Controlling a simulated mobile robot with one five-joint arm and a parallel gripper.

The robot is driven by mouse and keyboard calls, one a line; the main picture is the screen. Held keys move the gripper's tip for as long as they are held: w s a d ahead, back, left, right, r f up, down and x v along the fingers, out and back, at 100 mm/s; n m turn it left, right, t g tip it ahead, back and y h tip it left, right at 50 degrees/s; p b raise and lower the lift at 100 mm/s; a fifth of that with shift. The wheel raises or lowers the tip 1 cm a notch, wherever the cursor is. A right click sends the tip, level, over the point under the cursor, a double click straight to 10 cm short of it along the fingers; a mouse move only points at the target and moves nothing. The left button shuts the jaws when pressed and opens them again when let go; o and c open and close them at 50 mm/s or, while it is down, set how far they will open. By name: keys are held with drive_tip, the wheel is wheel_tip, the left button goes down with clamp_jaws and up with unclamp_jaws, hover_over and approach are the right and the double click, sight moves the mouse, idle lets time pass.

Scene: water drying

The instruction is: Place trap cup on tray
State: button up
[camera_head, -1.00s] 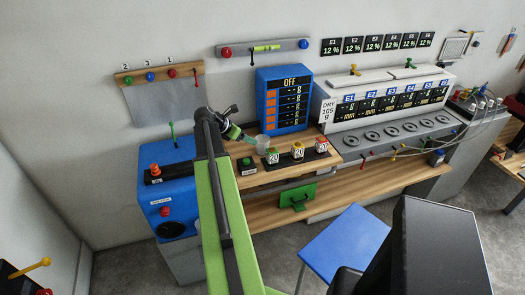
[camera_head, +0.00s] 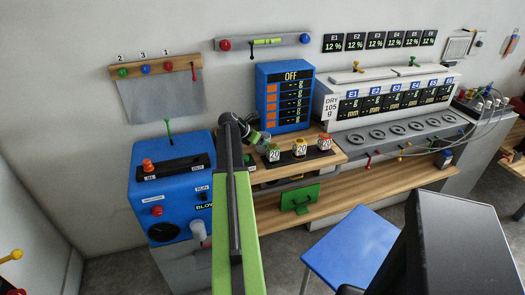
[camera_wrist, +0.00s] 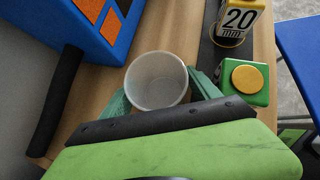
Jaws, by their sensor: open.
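A translucent white cup (camera_wrist: 157,68), which I take to be the trap cup, stands upright with its open mouth up in the wrist view. It looks empty. My gripper (camera_wrist: 158,92) is open, with one teal finger at the lower left of the cup and one at its right. I cannot tell whether the fingers touch it. In the head view my gripper (camera_head: 262,139) is over the left part of the wooden counter (camera_head: 329,157), and the cup is hidden or too small to make out. I cannot identify the tray.
Several small "20" blocks, including a green one (camera_head: 273,153), stand right of my gripper on a dark strip. A blue display box (camera_head: 285,95) stands behind. A blue machine (camera_head: 172,185) is at left. A blue seat-like surface (camera_head: 352,243) is in front.

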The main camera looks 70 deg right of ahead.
drive_tip(key=shift+r, duration=0.1)
drive_tip(key=shift+c, duration=0.2)
drive_tip(key=c, duration=1.2)
wheel_tip(320, 180, up, 10)
drive_tip(key=p, duration=1)
